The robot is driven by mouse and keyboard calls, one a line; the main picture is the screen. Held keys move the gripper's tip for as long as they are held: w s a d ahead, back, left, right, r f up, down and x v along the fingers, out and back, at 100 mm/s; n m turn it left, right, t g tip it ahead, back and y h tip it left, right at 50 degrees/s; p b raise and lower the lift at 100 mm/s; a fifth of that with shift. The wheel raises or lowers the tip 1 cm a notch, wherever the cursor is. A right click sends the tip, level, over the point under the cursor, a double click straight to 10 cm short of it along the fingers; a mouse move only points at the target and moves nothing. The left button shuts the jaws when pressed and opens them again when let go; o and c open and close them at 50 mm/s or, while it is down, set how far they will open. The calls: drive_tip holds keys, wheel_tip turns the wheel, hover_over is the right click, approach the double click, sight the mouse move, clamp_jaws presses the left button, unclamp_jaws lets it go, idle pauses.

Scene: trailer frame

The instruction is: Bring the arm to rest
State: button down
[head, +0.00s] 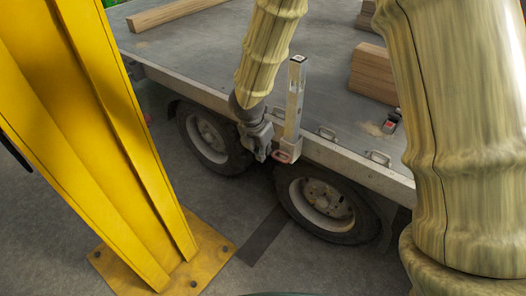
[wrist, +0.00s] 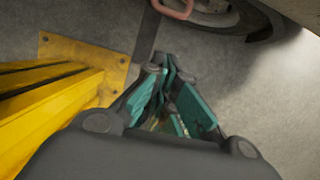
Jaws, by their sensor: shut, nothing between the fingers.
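My gripper (head: 261,154) hangs from my arm in front of the trailer's side, between the two wheels, pointing down. It is just left of an upright metal post (head: 294,100) that has a reddish handle (head: 284,156) at its foot. In the wrist view my gripper (wrist: 166,76) shows dark fingers with teal pads, drawn together at the tips with nothing between them. The reddish handle also shows in the wrist view (wrist: 176,9), beyond the fingertips. I cannot tell whether the gripper touches the trailer.
A yellow column (head: 100,120) on a bolted base plate (head: 212,254) stands at the left. The trailer bed (head: 215,50) carries wooden beams (head: 373,74) and a small red-and-black item (head: 391,122). Wheels (head: 322,204) sit below its edge. Grey floor (head: 320,272) is open in front.

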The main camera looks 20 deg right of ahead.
drive_tip(key=shift+s, duration=0.1)
drive_tip(key=s+a+f+m+g+y+p, duration=0.25)
drive_tip(key=s+f+m+y+p, duration=0.2)
drive_tip(key=s+f+m, duration=1.35)
drive_tip(key=s+d+f+m+h+p, duration=0.1)
drive_tip(key=s+d+m, duration=0.3)
drive_tip(key=s, duration=0.4)
drive_tip(key=s+d+f+m+h+p, duration=0.1)
drive_tip(key=s+d+f+m+p, duration=0.1)
drive_tip(key=s, duration=0.7)
drive_tip(key=d+m+p, duration=0.1)
drive_tip(key=d+m, duration=0.1)
drive_tip(key=shift+d+f, duration=0.2)
drive_tip(key=shift+d, duration=0.1)
drive_tip(key=shift+m+t, duration=0.25)
drive_tip(key=shift+m, duration=0.05)
